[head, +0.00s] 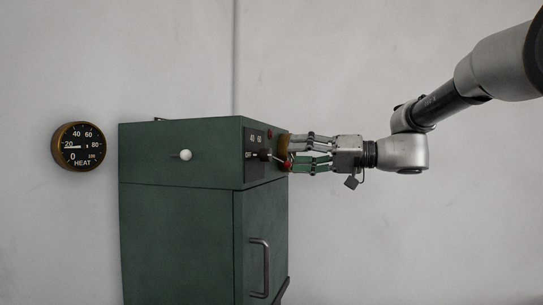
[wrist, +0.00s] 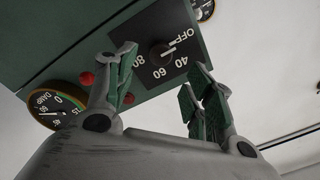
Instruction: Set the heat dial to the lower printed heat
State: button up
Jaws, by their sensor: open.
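The heat dial is a round black knob (wrist: 160,54) on a dark panel (wrist: 152,75) printed OFF, 40, 60 and 80. Its white mark points toward OFF in the wrist view. In the head view, the dial (head: 264,154) is on the front of a green cabinet (head: 180,210), with the mark toward OFF. My gripper (wrist: 167,66) is open, its green-padded fingers either side of the dial in the wrist view. I see no contact with the knob. In the head view, my gripper (head: 289,153) comes in from the right, close to the panel.
A wall gauge marked HEAT (head: 78,160) hangs left of the cabinet, its needle near 20. A gauge marked DAMP (wrist: 57,106) and red knobs (wrist: 87,79) are beside my left finger. A white knob (head: 185,155) is on the cabinet's side. A door handle (head: 266,268) is below.

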aim_at(271, 155)
jog(key=x, duration=0.7)
jog(key=shift+a+f, duration=0.1)
jog(key=shift+a, duration=0.15)
jog(key=c, duration=1)
